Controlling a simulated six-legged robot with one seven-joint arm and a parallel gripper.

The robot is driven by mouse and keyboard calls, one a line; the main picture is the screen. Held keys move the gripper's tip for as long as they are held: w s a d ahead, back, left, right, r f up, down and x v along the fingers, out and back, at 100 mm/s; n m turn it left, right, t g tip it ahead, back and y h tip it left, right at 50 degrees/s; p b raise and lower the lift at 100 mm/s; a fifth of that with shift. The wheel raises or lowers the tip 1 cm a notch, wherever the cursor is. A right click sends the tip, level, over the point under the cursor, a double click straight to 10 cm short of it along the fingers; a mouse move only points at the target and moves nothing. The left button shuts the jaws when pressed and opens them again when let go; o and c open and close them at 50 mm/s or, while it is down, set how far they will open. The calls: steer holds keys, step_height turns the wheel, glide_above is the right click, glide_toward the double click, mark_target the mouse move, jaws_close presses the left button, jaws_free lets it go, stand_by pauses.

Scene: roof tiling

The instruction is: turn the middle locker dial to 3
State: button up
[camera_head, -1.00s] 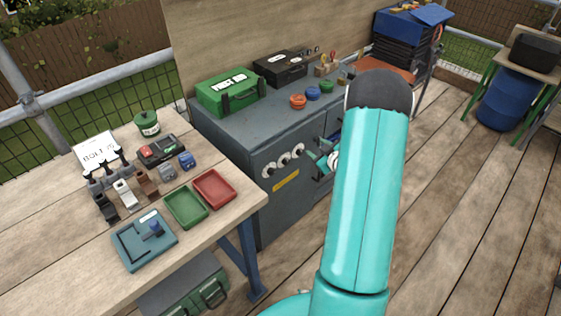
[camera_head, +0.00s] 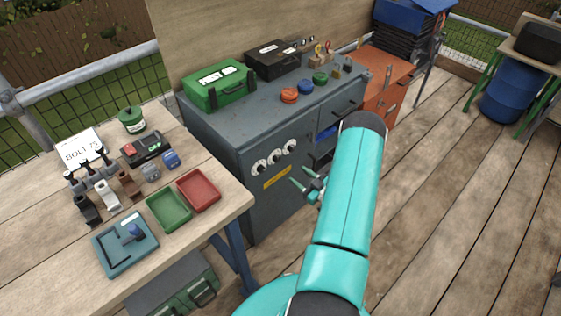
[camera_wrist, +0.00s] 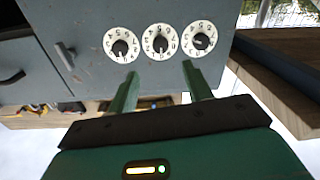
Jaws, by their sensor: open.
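Three white round dials with black knobs sit in a row on the front of a grey locker cabinet (camera_head: 225,165). The middle dial (camera_head: 274,157) is also in the wrist view (camera_wrist: 160,42), between the two other dials (camera_wrist: 122,45) (camera_wrist: 199,39). Its numbers are too small to read surely. My gripper (camera_head: 301,177) is open and empty, in front of the cabinet, to the lower right of the dials in the head view. In the wrist view its two green fingers (camera_wrist: 160,70) point toward the panel, one on each side below the middle dial, apart from it.
A yellow label (camera_head: 277,177) is below the dials. A green first aid box (camera_head: 218,86), a black case (camera_head: 272,60) and coloured pucks stand on the cabinet top. A wooden bench (camera_head: 50,215) with trays and tools is at left.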

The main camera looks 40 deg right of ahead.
mark_target(278, 159)
steer(key=w, duration=1)
steer(key=shift+w+a, duration=0.1)
steer(key=shift+a, duration=0.25)
steer(key=shift+c, duration=0.2)
steer(key=c, duration=0.9)
